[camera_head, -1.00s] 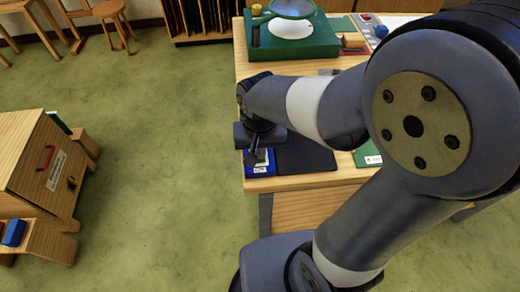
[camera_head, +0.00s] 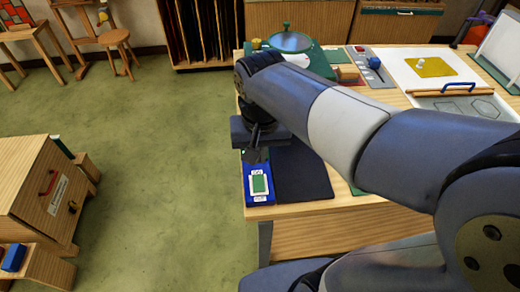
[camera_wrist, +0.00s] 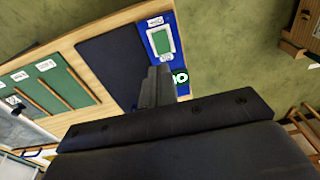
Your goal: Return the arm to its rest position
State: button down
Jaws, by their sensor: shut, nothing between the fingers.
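My gripper (camera_head: 255,150) hangs from my arm at the left edge of the wooden worktable (camera_head: 335,194), above a blue tray (camera_head: 258,199) with a green-and-white card in it. In the wrist view, my gripper (camera_wrist: 157,84) shows its fingers together with nothing held, in front of the blue tray (camera_wrist: 178,62). A dark mat (camera_head: 302,175) lies beside the tray. My arm reaches across the table from the right and hides part of its top.
A green device with a round glass top (camera_head: 290,42) stands at the table's back left. A white board with a yellow sheet (camera_head: 431,67) lies farther right. A wooden cabinet (camera_head: 45,190) stands at the left. Open green floor (camera_head: 165,160) lies between the cabinet and the table.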

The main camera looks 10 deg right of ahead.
jog(key=shift+s+r, duration=0.1)
jog(key=shift+r, duration=0.25)
